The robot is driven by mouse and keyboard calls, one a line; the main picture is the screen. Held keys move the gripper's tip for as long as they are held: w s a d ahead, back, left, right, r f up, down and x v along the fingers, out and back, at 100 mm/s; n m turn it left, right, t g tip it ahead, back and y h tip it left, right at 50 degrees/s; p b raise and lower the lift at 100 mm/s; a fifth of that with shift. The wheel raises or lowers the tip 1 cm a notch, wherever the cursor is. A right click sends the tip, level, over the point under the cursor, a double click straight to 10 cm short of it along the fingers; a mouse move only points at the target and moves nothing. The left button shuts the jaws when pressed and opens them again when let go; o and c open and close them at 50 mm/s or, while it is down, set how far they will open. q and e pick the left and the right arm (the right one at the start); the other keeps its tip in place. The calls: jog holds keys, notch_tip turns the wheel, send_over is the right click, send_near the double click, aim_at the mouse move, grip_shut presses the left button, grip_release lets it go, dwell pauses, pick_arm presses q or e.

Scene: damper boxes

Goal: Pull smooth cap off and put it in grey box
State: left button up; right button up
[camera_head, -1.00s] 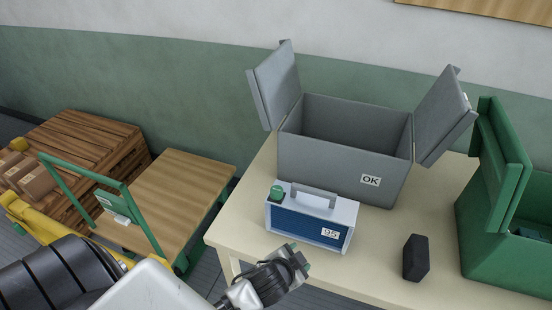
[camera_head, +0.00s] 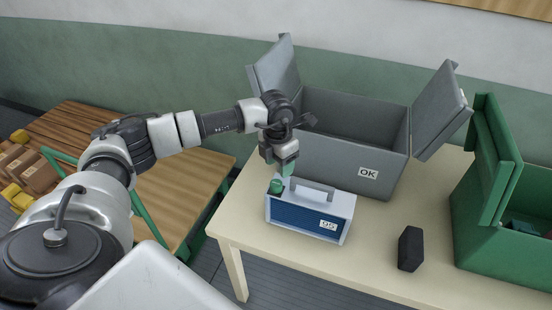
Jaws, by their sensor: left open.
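A green cap (camera_head: 275,187) sits on the left end of the top of a blue and white box (camera_head: 308,218) marked 95. The box has a grey handle and stands on the table. My left gripper (camera_head: 284,172) is open, pointing down just above the cap; I cannot tell whether it touches it. The grey box (camera_head: 345,157) marked OK stands behind, with its two flaps open; the part of its inside that shows looks empty. My left arm hides part of its left side. My right gripper is not in view.
The beige table (camera_head: 345,270) has free room at the front. A black block (camera_head: 411,249) stands to the right. An open green box (camera_head: 500,220) with things inside is at the right edge. A wooden-topped cart (camera_head: 180,195) and pallets (camera_head: 75,135) are at the left.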

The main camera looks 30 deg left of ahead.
aim_at(276, 183)
pick_arm(q)
jog(key=shift+a+r, duration=0.15)
jog(key=shift+a, duration=0.35)
notch_tip(276, 183, down, 9)
jog(key=b, duration=0.6)
jog(key=c, duration=0.8)
jog(key=shift+r, duration=0.1)
jog(key=shift+c, duration=0.2)
jog(key=shift+r, duration=0.1)
jog(key=shift+w+r, duration=0.1)
jog(key=shift+r, duration=0.15)
